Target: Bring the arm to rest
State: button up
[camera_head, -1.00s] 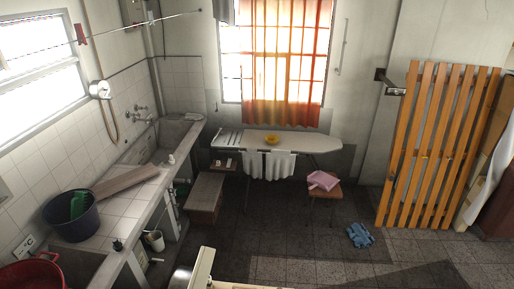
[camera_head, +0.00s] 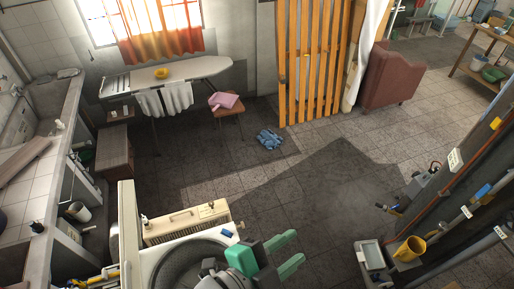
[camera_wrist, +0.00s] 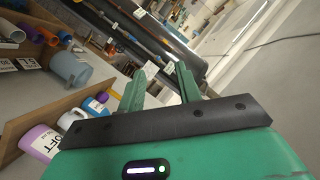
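My gripper (camera_head: 288,253), with green fingers, is at the bottom centre of the head view, beside the white appliance. The wrist view also shows my gripper (camera_wrist: 160,70), its two green fingers pointing away and clearly apart. No object shows between them. Most of my arm is out of the head view.
The white appliance (camera_head: 127,225) and a beige panelled box (camera_head: 187,222) stand left of my gripper. A yellow mug (camera_head: 410,249) sits at lower right near a dark labelled board (camera_head: 462,180). Bottles, including a purple one (camera_wrist: 40,143), show in the wrist view.

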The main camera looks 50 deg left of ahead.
jog(key=w+d+r+n+t, duration=0.2)
jog(key=w+d+r, duration=0.1)
jog(key=r, duration=0.4)
jog(key=w+d+r+n+t, duration=0.2)
jog(key=w+d+r, duration=0.15)
jog(key=r, duration=0.35)
jog(key=s+d+r+n+t, duration=0.1)
jog(key=d+r+n+t, duration=0.1)
jog(key=r, duration=0.9)
jog(key=s+d+r+n+t, duration=0.1)
jog(key=d+r+t, duration=0.3)
jog(key=r, duration=0.6)
jog(key=shift+s+d+r+n+y, duration=0.25)
jog(key=shift+d+r+n+y, duration=0.15)
jog(key=shift+d+n, duration=0.55)
jog(key=shift+f, duration=0.1)
